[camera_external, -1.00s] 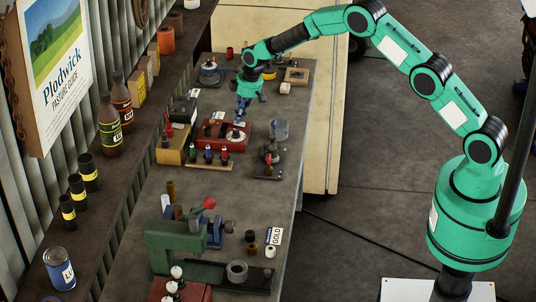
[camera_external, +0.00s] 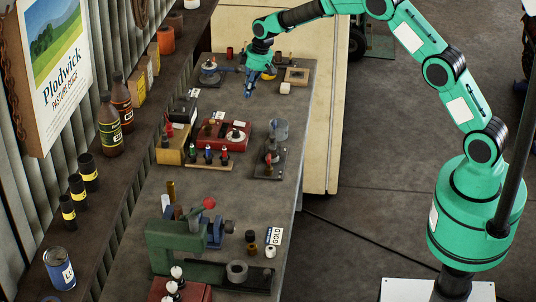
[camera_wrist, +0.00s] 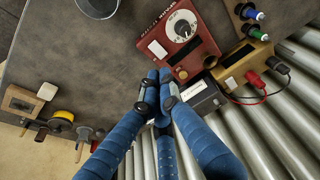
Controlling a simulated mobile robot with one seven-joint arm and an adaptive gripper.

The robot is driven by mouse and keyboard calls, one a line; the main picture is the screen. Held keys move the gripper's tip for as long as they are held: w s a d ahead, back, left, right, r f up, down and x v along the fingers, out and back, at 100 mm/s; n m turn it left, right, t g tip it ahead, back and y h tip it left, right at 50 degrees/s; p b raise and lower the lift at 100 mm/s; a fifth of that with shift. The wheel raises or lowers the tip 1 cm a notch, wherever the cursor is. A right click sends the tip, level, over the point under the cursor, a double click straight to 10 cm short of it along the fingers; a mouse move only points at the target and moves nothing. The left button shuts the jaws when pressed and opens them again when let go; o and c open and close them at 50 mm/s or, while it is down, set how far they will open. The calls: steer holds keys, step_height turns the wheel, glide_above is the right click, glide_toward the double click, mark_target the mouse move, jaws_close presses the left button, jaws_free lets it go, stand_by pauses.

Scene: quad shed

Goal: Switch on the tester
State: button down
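The tester seems to be the red box (camera_external: 211,128) with a white round dial, lying on the bench; which part of it is the switch is too small to tell.
Beside the tester are a dark box with a label (camera_wrist: 202,97) and a yellow box (camera_wrist: 240,67) with red and black plugs. A stand with coloured-topped pieces (camera_external: 209,162) is in front. A corrugated wall (camera_wrist: 285,125) borders the bench. Bare bench lies left of the fingers.

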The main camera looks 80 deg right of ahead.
mark_target(234, 122)
steer(key=shift+s+r, duration=0.15)
steer(key=shift+r, duration=0.2)
stand_by(0.3)
steer(key=shift+w+r+t+b, duration=0.35)
steer(key=shift+w+t+b, duration=0.25)
steer(key=shift+b, duration=0.2)
steer(key=shift+f, duration=0.15)
steer(key=shift+s+x, duration=0.15)
steer(key=shift+x, duration=2.1)
steer(key=shift+s+x, duration=0.15)
steer(key=shift+x, duration=2.15)
steer(key=shift+s+x, duration=0.15)
steer(key=shift+x, duration=2.1)
steer(key=shift+f, duration=0.15)
steer(key=shift+p, duration=0.3)
